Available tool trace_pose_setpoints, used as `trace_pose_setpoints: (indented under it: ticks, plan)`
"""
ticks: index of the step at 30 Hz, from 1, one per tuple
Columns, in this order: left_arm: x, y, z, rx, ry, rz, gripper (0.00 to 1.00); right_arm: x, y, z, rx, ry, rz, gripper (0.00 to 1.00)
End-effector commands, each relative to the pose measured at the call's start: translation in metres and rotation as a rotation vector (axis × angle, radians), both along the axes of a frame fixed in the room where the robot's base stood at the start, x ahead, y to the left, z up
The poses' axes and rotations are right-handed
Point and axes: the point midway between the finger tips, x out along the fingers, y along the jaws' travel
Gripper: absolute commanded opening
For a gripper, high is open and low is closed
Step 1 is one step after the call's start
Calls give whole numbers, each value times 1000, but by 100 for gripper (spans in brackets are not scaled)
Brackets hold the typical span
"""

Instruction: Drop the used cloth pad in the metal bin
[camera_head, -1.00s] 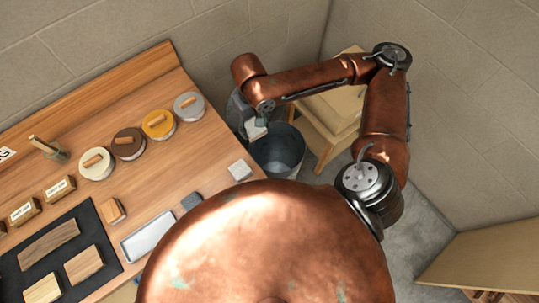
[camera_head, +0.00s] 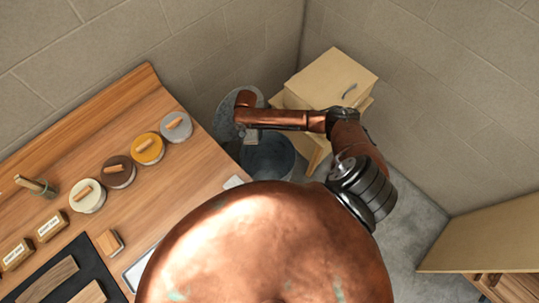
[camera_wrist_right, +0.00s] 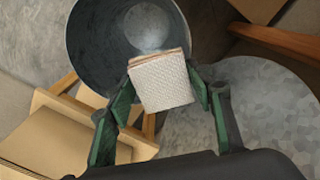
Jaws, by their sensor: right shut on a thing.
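The metal bin (camera_head: 268,163) is a dark grey round bucket on the floor beyond the bench's right end. My right gripper (camera_head: 250,138) is over the bin's left rim in the head view. In the wrist view, its green fingers (camera_wrist_right: 160,88) are shut on a square, whitish woven cloth pad (camera_wrist_right: 162,84). The pad overlaps the open mouth of the bin (camera_wrist_right: 88,55) in that view; the height between them cannot be told. My left gripper is not in view.
A wooden bench (camera_head: 170,185) with several lidded tins fills the left. A pale block (camera_head: 233,182) lies near its right edge, partly hidden by my body. A wooden cabinet (camera_head: 325,80) stands behind the bin. Walls close off the corner.

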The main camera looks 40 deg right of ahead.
Motion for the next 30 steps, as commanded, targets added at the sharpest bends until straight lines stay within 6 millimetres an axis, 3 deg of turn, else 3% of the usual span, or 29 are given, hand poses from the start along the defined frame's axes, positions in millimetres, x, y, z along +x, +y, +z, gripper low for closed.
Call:
trace_pose_setpoints:
  ticks: [3, 9, 15, 20, 30]
  plan:
    - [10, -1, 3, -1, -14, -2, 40, -22, -25, -43, 1, 8, -61, 30]
    - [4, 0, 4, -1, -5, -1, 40, -51, -54, -90, 2, 4, -120, 30]
    - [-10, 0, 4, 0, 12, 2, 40, -66, -68, -110, 1, 0, -142, 30]
    - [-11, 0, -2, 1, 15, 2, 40, -68, -69, -117, 2, -1, -144, 30]
    - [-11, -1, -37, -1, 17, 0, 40, -68, -69, -151, 1, -1, -143, 30]
